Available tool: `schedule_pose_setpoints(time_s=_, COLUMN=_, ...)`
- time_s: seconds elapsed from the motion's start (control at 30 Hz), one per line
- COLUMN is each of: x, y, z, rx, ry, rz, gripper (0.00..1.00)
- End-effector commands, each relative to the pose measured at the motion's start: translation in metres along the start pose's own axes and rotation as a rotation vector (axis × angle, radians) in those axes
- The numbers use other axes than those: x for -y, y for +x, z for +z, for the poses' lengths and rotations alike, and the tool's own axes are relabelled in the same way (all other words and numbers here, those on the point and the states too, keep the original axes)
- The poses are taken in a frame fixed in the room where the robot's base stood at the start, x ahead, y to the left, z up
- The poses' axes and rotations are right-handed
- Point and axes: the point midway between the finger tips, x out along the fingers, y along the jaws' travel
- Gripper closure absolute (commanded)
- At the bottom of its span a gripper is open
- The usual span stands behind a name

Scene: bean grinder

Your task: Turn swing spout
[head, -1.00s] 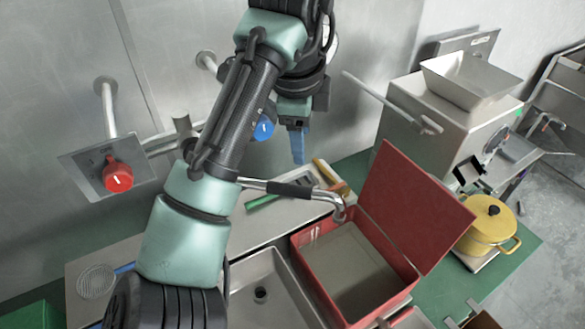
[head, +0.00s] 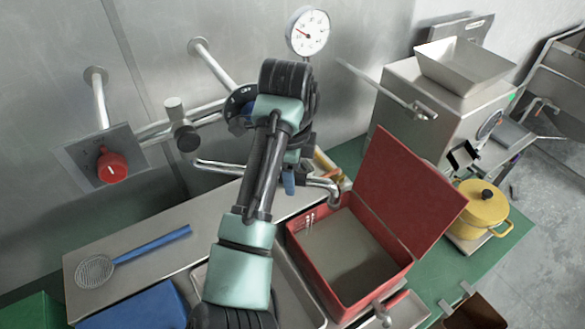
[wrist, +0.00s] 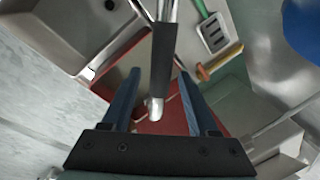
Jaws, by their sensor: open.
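The swing spout (head: 222,167) is a chrome pipe with a black sleeve, reaching from the wall tap over the red box. Its bent end (head: 331,187) hangs above the box's left rear side. My gripper (head: 289,183) is at the spout's sleeve in the head view, where my arm hides the middle of the pipe. In the wrist view my gripper (wrist: 160,77) is open, a blue finger on each side of the spout (wrist: 163,65). The spout's tip (wrist: 154,108) shows between the fingers. I cannot tell whether either finger touches it.
The red box (head: 310,270) has its lid (head: 405,190) raised on the right. A red tap knob (head: 111,167) is on the wall at left. A blue-handled strainer (head: 95,271) lies on the counter. A yellow pot (head: 483,209) stands at right. A spatula (wrist: 213,35) shows in the wrist view.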

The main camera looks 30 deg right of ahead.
Motion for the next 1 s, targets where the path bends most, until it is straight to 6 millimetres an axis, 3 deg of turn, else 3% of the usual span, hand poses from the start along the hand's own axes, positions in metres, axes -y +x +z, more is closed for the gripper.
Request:
schedule_pose_setpoints(time_s=0.3, x=-0.0002, y=0.0027, z=0.0002, rx=0.0, ry=-0.001, rz=0.0, gripper=0.42)
schedule_pose_setpoints(time_s=0.63, x=0.0, y=0.0023, z=0.0001, rx=0.0, ry=-0.001, rz=0.0, gripper=1.0)
schedule_pose_setpoints(time_s=1.0, x=0.0001, y=0.0021, z=0.0001, rx=0.0, ry=-0.001, rz=-0.001, gripper=1.0)
